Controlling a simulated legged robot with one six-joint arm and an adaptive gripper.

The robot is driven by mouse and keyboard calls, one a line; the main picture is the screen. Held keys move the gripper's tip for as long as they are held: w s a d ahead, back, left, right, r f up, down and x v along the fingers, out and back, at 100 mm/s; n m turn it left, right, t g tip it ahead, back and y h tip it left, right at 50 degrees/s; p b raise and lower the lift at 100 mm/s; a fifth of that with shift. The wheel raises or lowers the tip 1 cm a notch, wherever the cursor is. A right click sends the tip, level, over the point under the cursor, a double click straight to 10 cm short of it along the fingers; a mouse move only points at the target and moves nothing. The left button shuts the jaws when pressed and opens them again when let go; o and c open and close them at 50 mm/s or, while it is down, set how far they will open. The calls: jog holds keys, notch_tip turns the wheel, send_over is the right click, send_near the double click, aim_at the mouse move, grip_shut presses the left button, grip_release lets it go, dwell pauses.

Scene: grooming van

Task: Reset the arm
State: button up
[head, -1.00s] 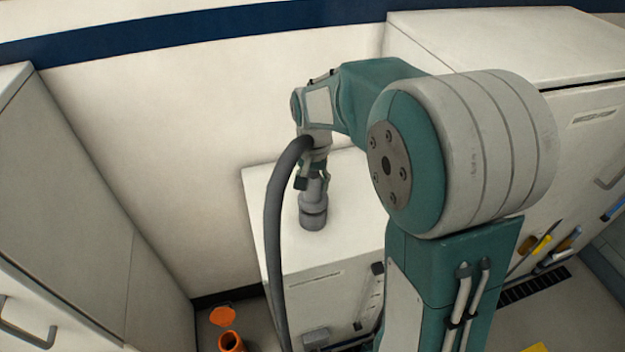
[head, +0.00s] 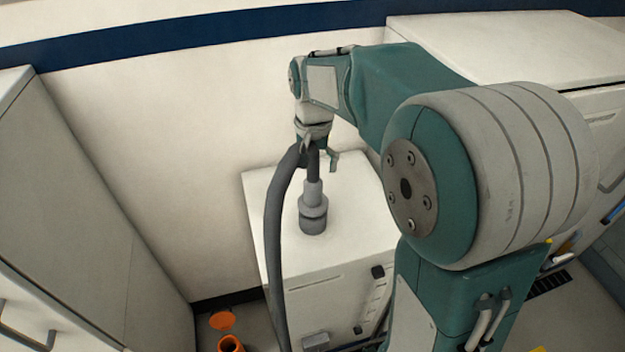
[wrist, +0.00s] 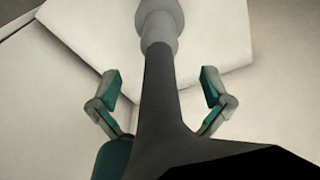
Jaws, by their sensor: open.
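My gripper (head: 320,158) is open above a white cabinet by the wall. Its two fingers stand wide apart on either side of a dark grey hose (head: 273,235), and neither touches it in the wrist view (wrist: 160,95). The hose ends in a light grey connector (head: 313,194), which stands upright in a darker grey fitting (head: 313,222) on the cabinet top. The connector also shows beyond the fingertips in the wrist view (wrist: 160,22). The hose rises from the floor side and bends near my wrist.
The white cabinet (head: 350,215) stands against the wall. A tall pale cabinet (head: 70,190) is at the left, and a larger white unit (head: 510,45) at the right. An orange container (head: 230,343) and orange disc (head: 222,320) are on the floor.

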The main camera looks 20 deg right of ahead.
notch_tip(320, 180, up, 6)
jog(key=shift+f, duration=0.2)
jog(key=shift+s+r, duration=0.15)
jog(key=s+f+n+t, duration=0.1)
jog(key=s+n+t, duration=0.4)
jog(key=s, duration=1.5)
jog(key=shift+s+f+t, duration=0.25)
jog(key=shift+s+t, duration=0.05)
jog(key=shift+a, duration=0.1)
